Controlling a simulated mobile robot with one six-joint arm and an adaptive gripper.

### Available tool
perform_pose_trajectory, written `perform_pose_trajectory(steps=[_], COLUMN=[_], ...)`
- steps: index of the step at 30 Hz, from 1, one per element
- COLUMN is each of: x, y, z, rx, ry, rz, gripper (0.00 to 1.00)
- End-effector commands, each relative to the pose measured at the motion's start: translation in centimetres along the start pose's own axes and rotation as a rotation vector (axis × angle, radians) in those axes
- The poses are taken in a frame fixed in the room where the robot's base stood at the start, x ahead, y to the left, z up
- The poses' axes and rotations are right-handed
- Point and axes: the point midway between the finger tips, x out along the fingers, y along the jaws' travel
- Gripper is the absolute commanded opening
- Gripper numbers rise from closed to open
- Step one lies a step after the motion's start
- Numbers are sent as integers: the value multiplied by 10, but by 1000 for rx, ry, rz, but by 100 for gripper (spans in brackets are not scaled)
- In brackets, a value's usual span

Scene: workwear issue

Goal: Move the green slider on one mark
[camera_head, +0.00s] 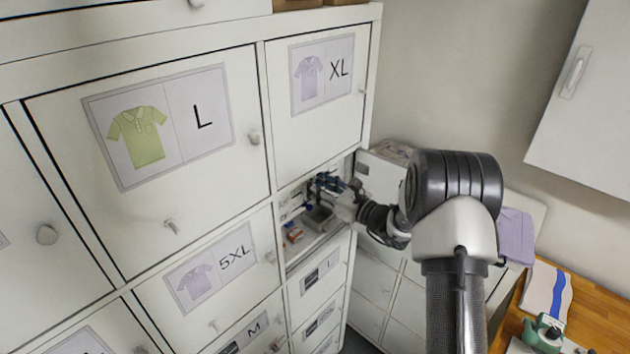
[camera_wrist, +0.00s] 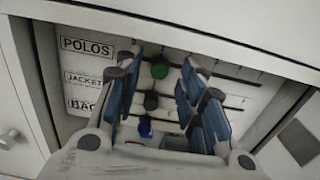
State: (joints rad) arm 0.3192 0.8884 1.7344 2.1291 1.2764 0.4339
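The green slider (camera_wrist: 159,71) is a round knob on the top row of a white board, beside the label POLOS (camera_wrist: 86,48). A dark slider (camera_wrist: 151,101) and a blue slider (camera_wrist: 145,126) sit on the rows below. Small dark marks run along the rows to the right of the sliders. My gripper (camera_wrist: 162,60) is open, with its blue-padded fingers to the left and right of the green slider. No contact with the slider is clear. In the head view my gripper (camera_head: 328,184) reaches into an open compartment; the green slider cannot be made out there.
The open compartment (camera_head: 283,218) holds a grey bin (camera_head: 319,218) and a small red item (camera_head: 294,235). Its walls and the cabinet doors around it are close to my gripper. A wooden table (camera_head: 595,315) with a teapot (camera_head: 545,334) stands at the lower right.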

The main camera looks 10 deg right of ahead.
Motion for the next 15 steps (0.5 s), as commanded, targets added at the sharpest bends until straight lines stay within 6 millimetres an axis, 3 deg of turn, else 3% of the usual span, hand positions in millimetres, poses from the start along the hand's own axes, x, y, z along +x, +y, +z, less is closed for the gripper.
perform_pose_trajectory(steps=[12,15], x=[11,11], y=[0,0], z=[0,0], rx=[0,0], ry=[-1,-1], rz=[0,0], gripper=[37,31])
